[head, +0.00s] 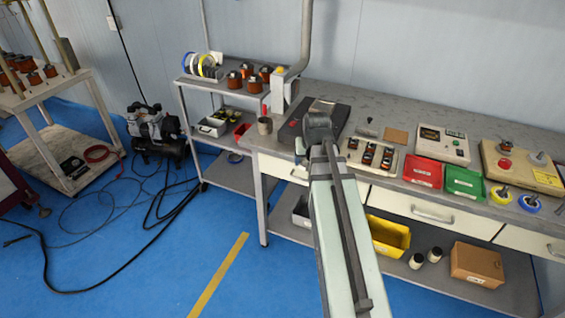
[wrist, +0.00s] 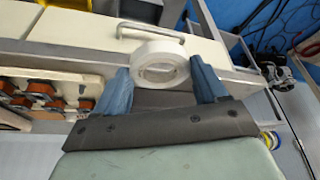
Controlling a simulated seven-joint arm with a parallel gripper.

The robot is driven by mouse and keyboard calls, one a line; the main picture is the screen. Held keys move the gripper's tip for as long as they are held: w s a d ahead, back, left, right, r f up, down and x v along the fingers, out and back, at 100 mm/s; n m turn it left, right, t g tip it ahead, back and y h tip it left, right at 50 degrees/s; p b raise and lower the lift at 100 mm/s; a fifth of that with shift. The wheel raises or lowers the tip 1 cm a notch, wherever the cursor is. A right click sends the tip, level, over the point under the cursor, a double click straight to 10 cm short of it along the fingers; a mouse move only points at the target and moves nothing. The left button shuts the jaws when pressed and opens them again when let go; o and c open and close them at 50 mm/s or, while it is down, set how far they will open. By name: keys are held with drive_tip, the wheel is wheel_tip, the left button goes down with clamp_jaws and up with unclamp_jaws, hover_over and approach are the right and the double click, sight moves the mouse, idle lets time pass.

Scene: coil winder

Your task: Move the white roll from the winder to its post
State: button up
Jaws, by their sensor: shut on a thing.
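The white roll (wrist: 138,75) is between the two blue-grey fingers of my gripper (wrist: 162,78) in the wrist view. The gripper is shut on it, and the roll's open centre shows. Behind it in that view are a drawer front and its handle. A beige machine with a red button, which looks like the winder (head: 490,168), stands at the right of the bench. In front of it a yellow roll (head: 493,197) and a blue roll (head: 523,204) sit around dark posts. Another dark post shows partly at the right edge.
Red (head: 422,171) and green (head: 464,182) trays, a control box (head: 443,144) and a rack of parts (head: 370,156) crowd the bench right of my arm. A dark flat case (head: 330,112) lies behind my arm. Shelves hold a yellow bin (head: 389,235) below.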

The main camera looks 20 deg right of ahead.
drive_tip(key=s+d+m, duration=0.1)
drive_tip(key=s+d, duration=0.1)
drive_tip(key=d, duration=0.3)
drive_tip(key=s+d+m, duration=0.1)
drive_tip(key=s+d, duration=0.1)
drive_tip(key=d, duration=0.4)
drive_tip(key=s+d+r+m+h, duration=0.1)
drive_tip(key=d, duration=0.5)
drive_tip(key=shift+s+d+r, duration=0.1)
drive_tip(key=shift+s+d, duration=0.1)
drive_tip(key=shift+s, duration=0.2)
drive_tip(key=s+d+m, duration=0.1)
drive_tip(key=s+d, duration=0.2)
drive_tip(key=d, duration=0.2)
drive_tip(key=s+d+m+g, duration=0.1)
drive_tip(key=s+d, duration=0.2)
drive_tip(key=d, duration=0.2)
drive_tip(key=s+d+r+m+h, duration=0.1)
drive_tip(key=s+d, duration=0.2)
drive_tip(key=d, duration=0.3)
drive_tip(key=shift+r, duration=0.1)
drive_tip(key=s+d+r+m+g, duration=0.2)
drive_tip(key=s+d+m, duration=0.2)
drive_tip(key=s+d, duration=1.15)
wheel_tip(320, 180, up, 3)
drive_tip(key=m+g, duration=0.3)
drive_tip(key=m, duration=0.6)
hover_over(560, 208)
drive_tip(key=shift+w+a+h, duration=0.1)
drive_tip(key=shift+h, duration=0.3)
